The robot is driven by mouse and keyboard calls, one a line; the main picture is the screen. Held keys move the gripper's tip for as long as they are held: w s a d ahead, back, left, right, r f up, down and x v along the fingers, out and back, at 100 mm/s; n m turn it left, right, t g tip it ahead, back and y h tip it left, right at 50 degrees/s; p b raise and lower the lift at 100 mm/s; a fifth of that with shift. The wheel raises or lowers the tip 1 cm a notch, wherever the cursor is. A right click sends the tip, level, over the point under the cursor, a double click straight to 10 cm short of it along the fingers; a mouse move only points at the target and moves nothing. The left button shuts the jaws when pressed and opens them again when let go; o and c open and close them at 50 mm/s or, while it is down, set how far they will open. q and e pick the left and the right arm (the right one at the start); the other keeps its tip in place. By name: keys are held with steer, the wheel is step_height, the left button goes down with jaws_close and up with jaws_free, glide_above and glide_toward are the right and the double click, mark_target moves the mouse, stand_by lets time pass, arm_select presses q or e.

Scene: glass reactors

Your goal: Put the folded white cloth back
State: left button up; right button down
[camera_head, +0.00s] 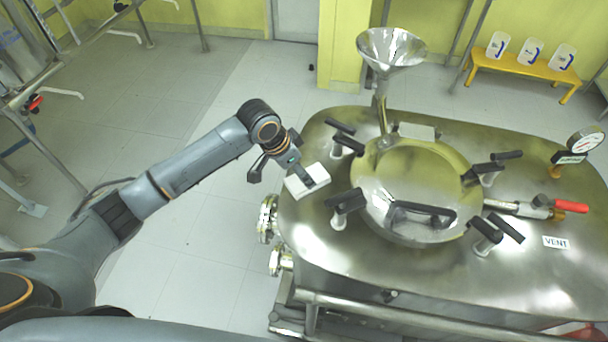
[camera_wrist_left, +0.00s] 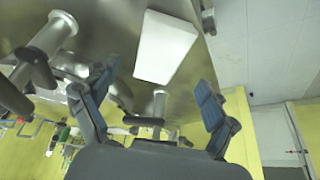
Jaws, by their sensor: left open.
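The folded white cloth (camera_head: 299,186) lies on the left edge of the steel reactor top (camera_head: 330,245). My left gripper (camera_head: 279,177) is at this edge, one finger in front of part of the cloth and the other out to the left over the floor side. In the left wrist view the cloth (camera_wrist_left: 165,47) shows as a white block beyond the spread fingers of the open left gripper (camera_wrist_left: 151,88). The gripper holds nothing; contact with the cloth cannot be told. My right gripper is not in view.
A round lid (camera_head: 415,180) with black-handled clamps stands right of the cloth. A steel funnel (camera_head: 391,48) rises behind. A pale flat piece (camera_head: 417,131) lies near the lid's back. A gauge (camera_head: 585,139) and red-handled valve (camera_head: 570,206) stand right.

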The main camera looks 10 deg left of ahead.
arm_select(q)
steer(key=v, duration=0.7)
steer(key=shift+s, duration=0.1)
